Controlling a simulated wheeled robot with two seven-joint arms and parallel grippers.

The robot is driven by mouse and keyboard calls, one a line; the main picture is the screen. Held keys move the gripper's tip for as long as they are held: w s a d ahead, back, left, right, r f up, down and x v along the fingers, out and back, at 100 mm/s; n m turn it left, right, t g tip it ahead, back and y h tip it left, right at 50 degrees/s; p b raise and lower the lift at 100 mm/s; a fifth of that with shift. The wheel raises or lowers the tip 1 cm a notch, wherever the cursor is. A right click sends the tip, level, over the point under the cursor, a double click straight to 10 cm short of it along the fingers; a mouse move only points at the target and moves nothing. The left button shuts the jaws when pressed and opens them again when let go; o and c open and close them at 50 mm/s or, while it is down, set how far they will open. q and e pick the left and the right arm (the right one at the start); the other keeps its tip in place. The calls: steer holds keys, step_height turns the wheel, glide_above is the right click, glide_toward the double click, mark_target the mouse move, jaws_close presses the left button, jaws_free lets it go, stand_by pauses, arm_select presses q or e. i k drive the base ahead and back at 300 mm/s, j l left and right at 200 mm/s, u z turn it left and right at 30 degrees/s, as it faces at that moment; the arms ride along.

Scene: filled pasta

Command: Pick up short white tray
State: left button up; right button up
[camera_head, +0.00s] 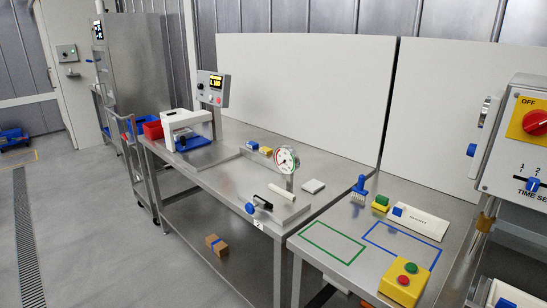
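No piece is plainly marked as the short white tray. A flat white piece with dark lettering and a blue block at its left end (424,223) lies on the right steel table. A small white square piece (313,186) lies on the middle table. Another white piece with a blue part (508,295) is cut off at the lower right edge; I cannot tell what it is. Neither of my grippers is in view.
A yellow button box (404,281) stands at the right table's front, by green (330,243) and blue outlines. A blue brush-like tool (360,187) stands behind them. A dial gauge (286,160) and a white machine (187,128) stand on the middle table.

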mark_target(187, 131)
steer(key=i+j, duration=0.3)
steer(key=i+j+u, duration=0.8)
steer(key=i+u, duration=0.35)
steer(key=i, duration=0.2)
steer(key=i+j, duration=0.1)
steer(key=i, duration=0.7)
steer(key=i+j, duration=0.15)
steer(key=i, duration=0.65)
steer(key=i+j+z, duration=0.15)
steer(key=i+z, duration=0.25)
steer(key=i+j+z, duration=0.25)
steer(key=i+z, duration=0.2)
steer(key=i+j+z, duration=0.55)
steer(key=j+z, duration=0.25)
steer(key=i+j+z, duration=0.55)
steer(key=j, duration=0.25)
steer(key=i+l, duration=0.15)
steer(key=l, duration=0.1)
